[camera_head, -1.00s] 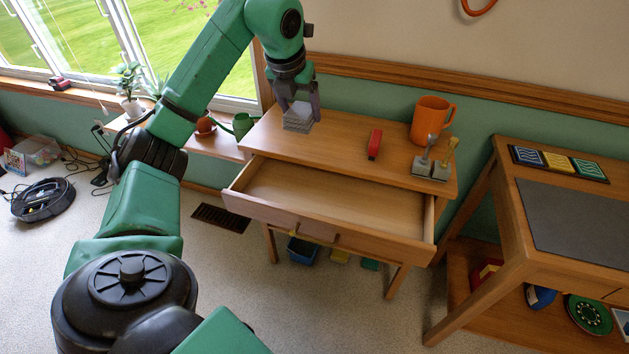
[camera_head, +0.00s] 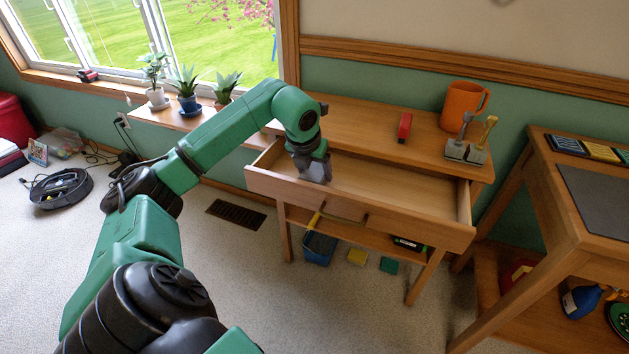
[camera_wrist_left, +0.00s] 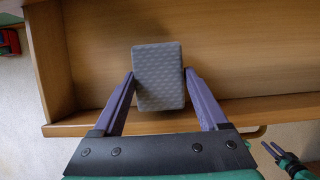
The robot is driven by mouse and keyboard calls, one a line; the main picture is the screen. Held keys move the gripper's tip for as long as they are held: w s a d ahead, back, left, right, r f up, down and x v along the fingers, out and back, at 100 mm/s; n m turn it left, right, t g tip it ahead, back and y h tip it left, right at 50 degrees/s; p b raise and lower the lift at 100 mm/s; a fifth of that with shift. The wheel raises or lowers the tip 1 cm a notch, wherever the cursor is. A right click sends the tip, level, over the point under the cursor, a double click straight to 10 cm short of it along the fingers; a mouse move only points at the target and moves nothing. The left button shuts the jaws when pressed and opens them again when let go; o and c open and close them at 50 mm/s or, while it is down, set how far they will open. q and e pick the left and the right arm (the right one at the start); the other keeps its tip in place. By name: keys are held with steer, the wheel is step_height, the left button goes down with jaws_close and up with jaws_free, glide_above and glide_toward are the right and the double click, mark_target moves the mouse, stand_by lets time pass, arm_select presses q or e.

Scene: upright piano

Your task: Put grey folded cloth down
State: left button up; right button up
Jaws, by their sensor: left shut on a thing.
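The grey folded cloth (camera_wrist_left: 159,77) is a small dimpled grey block between the two purple fingers of my left gripper (camera_wrist_left: 159,88) in the left wrist view. The gripper is shut on it. In the head view my left gripper (camera_head: 314,172) is at the left part of the open drawer (camera_head: 400,185), with the cloth (camera_head: 317,173) at its fingertips. The wrist view shows the drawer's bare wooden floor (camera_wrist_left: 240,55) behind the cloth. I cannot tell whether the cloth touches the floor.
On the desk top (camera_head: 350,115) are a red object (camera_head: 404,127), an orange mug (camera_head: 463,106) and a grey stand (camera_head: 466,152) with upright tools. The drawer's right part is empty. A blue bin (camera_head: 320,248) stands below. Another table (camera_head: 570,190) is at the right.

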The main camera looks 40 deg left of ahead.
arm_select(q)
step_height(320, 180, down, 2)
steer(key=shift+f, duration=0.15)
arm_select(e)
steer(key=shift+w+a+r, duration=0.2)
steer(key=shift+w+r, duration=0.05)
steer(key=shift+r, duration=0.3)
arm_select(q)
steer(key=shift+f, duration=0.15)
steer(key=o, duration=1.2)
steer(key=shift+o, duration=0.2)
arm_select(e)
steer(key=shift+w+r, duration=0.1)
steer(key=shift+r, duration=0.15)
